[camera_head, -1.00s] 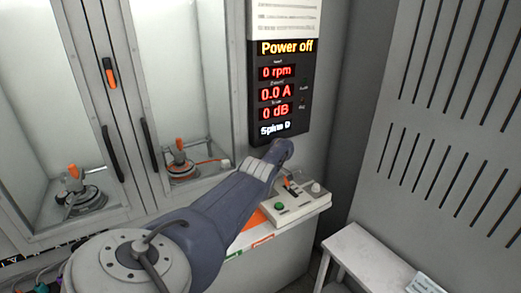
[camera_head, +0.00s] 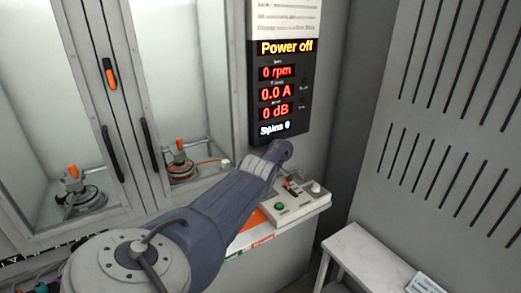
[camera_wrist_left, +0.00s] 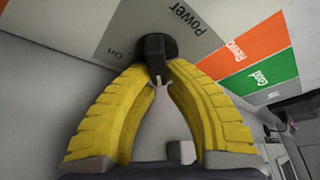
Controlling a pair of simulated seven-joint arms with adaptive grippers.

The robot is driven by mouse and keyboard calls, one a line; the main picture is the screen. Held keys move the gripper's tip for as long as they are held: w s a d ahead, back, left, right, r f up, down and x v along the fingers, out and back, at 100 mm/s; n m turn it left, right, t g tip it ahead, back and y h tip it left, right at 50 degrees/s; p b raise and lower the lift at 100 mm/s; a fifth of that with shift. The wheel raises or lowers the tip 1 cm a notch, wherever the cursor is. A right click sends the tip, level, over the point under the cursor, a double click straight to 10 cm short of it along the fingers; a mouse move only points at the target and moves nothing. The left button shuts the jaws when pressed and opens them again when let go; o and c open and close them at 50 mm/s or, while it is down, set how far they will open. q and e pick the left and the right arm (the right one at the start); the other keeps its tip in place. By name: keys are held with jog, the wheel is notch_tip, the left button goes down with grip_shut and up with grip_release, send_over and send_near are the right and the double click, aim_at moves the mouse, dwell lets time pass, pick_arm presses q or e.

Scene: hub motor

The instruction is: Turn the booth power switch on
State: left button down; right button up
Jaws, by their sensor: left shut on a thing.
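The power switch (camera_wrist_left: 155,48) is a black knob with a short lever on a grey panel, in the left wrist view. The word "Power" is printed beside it and "On" lies to its left. My left gripper (camera_wrist_left: 161,82) has its yellow fingertips closed on the lever. In the head view my left arm reaches in from the bottom left and hides the switch and the gripper. The display (camera_head: 282,90) on the wall reads "Power off", 0 rpm, 0.0 A and 0 dB. My right gripper is in neither view.
A control box (camera_head: 294,205) with a green button and a lever stands on the ledge right of my arm. Orange and green labels (camera_wrist_left: 245,46) lie beside the switch panel. Glass-doored cabinets with motors (camera_head: 182,165) stand at left. A white bench (camera_head: 365,255) is at lower right.

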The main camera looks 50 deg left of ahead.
pick_arm(q)
jog(key=shift+w+f+m+t+y, duration=0.15)
jog(key=shift+m+t+y, duration=0.15)
jog(key=shift+m, duration=0.9)
jog(key=m, duration=0.1)
jog(key=m+t, duration=0.1)
jog(key=shift+w+a+m, duration=0.1)
jog(key=shift+w+m, duration=0.15)
jog(key=shift+m, duration=0.15)
jog(key=m+t, duration=0.1)
jog(key=m, duration=0.3)
jog(key=shift+w+m+t, duration=0.3)
jog(key=shift+w+t, duration=0.1)
jog(key=m, duration=0.2)
jog(key=m+t, duration=0.1)
jog(key=m, duration=0.1)
jog(key=shift+w+d+t, duration=0.2)
jog(key=shift+w+t, duration=0.1)
jog(key=shift+w, duration=0.1)
jog(key=shift+w+d+f+m+t+h, duration=0.15)
jog(key=shift+m+h, duration=0.1)
jog(key=shift+m, duration=0.45)
jog(key=shift+r+m+t+h, duration=0.1)
jog(key=shift+m+t+h, duration=0.1)
jog(key=shift+m, duration=0.5)
jog(key=shift+w+d+f+m+t+h, duration=0.15)
jog(key=shift+m+h, duration=0.1)
jog(key=shift+m, duration=0.45)
jog(key=shift+r, duration=0.1)
